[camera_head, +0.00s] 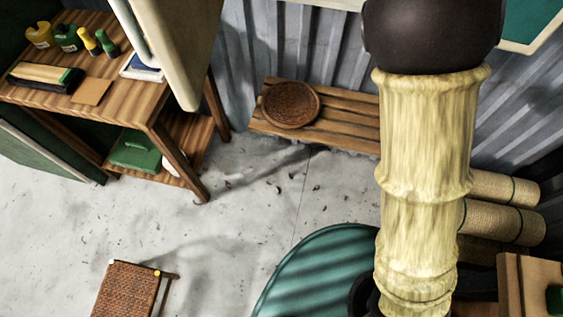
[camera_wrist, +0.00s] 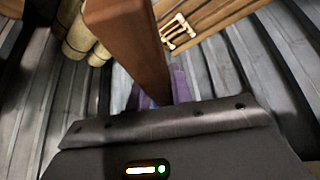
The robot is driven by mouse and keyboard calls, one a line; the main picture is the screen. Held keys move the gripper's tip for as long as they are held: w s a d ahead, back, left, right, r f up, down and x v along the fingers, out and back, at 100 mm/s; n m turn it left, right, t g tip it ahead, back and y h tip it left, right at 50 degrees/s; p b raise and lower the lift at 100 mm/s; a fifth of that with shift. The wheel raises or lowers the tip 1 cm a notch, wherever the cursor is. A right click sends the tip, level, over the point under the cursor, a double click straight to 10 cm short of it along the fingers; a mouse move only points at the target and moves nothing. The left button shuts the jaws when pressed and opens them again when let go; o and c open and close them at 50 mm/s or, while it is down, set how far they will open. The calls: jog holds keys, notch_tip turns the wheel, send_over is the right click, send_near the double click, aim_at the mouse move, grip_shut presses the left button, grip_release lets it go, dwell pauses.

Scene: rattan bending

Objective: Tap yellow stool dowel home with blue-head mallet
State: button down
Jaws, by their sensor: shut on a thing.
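A small stool with a woven brown seat (camera_head: 128,288) stands at the bottom left in the head view, cut off by the frame's lower edge. A yellow dowel end (camera_head: 157,273) shows at its right corner, and a white one (camera_head: 111,262) at its upper left corner. My gripper (camera_wrist: 155,92) shows in the wrist view, its purple fingers shut on a brown wooden bar (camera_wrist: 132,40). The gripper is not visible in the head view.
A wooden workbench (camera_head: 110,112) with small bottles stands at the upper left. A slatted bench (camera_head: 345,118) with a round woven tray (camera_head: 290,103) is by the wall. A round green surface (camera_head: 318,270) is at bottom centre. Rope-like rolls (camera_head: 505,222) lie right. Bare floor surrounds the stool.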

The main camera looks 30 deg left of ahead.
jog(key=w+d+f, duration=0.2)
jog(key=d+f, duration=0.2)
jog(key=f, duration=0.1)
jog(key=shift+w+d, duration=0.35)
jog(key=shift+s+a, duration=0.1)
jog(key=shift+s+d+m, duration=0.25)
jog(key=shift+m, duration=0.05)
jog(key=shift+w, duration=0.15)
dwell(0.4)
